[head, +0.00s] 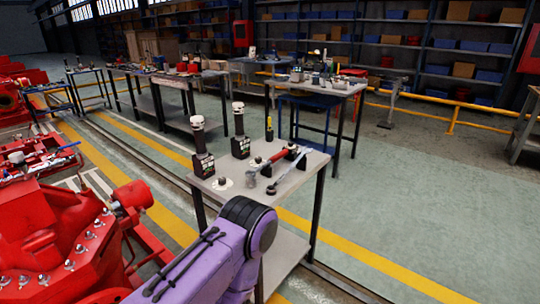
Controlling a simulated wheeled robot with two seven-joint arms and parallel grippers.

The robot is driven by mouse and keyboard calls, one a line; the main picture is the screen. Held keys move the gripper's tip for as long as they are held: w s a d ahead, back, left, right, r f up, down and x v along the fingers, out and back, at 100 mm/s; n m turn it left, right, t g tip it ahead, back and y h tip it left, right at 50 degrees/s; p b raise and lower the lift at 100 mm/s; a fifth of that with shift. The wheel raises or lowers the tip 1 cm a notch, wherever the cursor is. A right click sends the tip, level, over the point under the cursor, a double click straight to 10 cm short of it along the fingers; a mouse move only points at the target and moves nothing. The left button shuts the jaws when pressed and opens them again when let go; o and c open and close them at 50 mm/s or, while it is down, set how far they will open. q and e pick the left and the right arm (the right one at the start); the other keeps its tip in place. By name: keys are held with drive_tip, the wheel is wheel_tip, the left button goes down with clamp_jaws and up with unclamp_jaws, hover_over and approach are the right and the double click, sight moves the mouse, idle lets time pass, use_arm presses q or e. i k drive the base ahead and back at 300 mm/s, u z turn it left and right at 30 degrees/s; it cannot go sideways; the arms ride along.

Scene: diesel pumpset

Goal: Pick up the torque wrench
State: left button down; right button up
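A work table (229,199) with a grey top stands near the middle of the head view. On it lies a long tool with a red section (276,157), which looks like the torque wrench. A long silver and dark tool (288,172) lies beside it, nearer the table's right edge. At this size I cannot tell for certain which one is the torque wrench. One purple arm of mine rises from the bottom of the view, in front of the table's near side. Neither gripper shows in the view.
Two dark bottles with white tops, a left one (203,165) and a right one (241,146), stand on the table's left part. Red machinery (60,235) fills the lower left. Another cluttered table (325,88) stands behind. The green floor at right (430,200) is clear.

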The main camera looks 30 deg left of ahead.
sight(251, 174)
drive_tip(key=u, duration=0.55)
drive_tip(key=i, duration=0.75)
drive_tip(key=u, duration=0.75)
